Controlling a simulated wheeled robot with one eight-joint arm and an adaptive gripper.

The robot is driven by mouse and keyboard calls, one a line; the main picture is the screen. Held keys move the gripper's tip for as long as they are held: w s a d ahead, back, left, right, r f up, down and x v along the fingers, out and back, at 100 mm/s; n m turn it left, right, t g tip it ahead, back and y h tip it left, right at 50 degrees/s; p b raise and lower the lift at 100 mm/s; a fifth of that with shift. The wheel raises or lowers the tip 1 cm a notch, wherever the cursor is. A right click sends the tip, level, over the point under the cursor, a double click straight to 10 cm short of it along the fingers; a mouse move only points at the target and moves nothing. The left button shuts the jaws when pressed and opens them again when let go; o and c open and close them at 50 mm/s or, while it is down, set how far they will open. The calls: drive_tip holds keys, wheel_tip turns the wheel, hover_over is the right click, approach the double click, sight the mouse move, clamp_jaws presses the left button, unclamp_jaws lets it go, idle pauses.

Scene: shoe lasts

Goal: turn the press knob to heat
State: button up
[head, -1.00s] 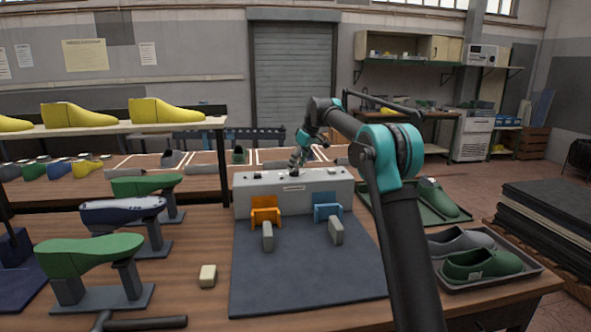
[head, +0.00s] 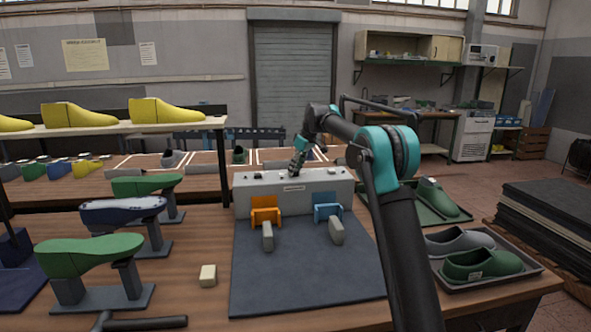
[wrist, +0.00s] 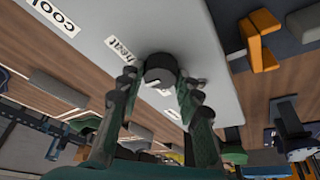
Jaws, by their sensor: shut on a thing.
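The press (head: 262,205) is a light grey box at the back of the dark mat, with small knobs on its top. In the wrist view, the press knob (wrist: 160,68) is a short dark cylinder with a pale mark on it. The word "heat" is printed on the press top beside the knob, and "cool" lies farther toward the upper left corner. My gripper (wrist: 160,88) has its fingers on both sides of the knob, shut on it. In the head view my gripper (head: 294,170) is at the press top; the knob is hidden there.
An orange holder (head: 264,208) and a blue holder (head: 327,208) stand in front of the press on the dark mat (head: 300,275). Green and navy lasts (head: 90,255) stand on the left. A tray with shoes (head: 480,262) lies on the right.

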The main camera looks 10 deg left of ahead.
drive_tip(key=shift+m, duration=0.5)
drive_tip(key=m, duration=0.1)
drive_tip(key=m+t+h, duration=0.1)
drive_tip(key=m, duration=0.1)
drive_tip(key=shift+s+a+m, duration=0.15)
drive_tip(key=shift+m, duration=0.15)
drive_tip(key=shift+m+t+h, duration=0.5)
drive_tip(key=shift+m+h, duration=0.4)
drive_tip(key=shift+m, duration=1.3)
drive_tip(key=o, duration=1.2)
drive_tip(key=shift+c, duration=0.2)
drive_tip(key=v, duration=1.2)
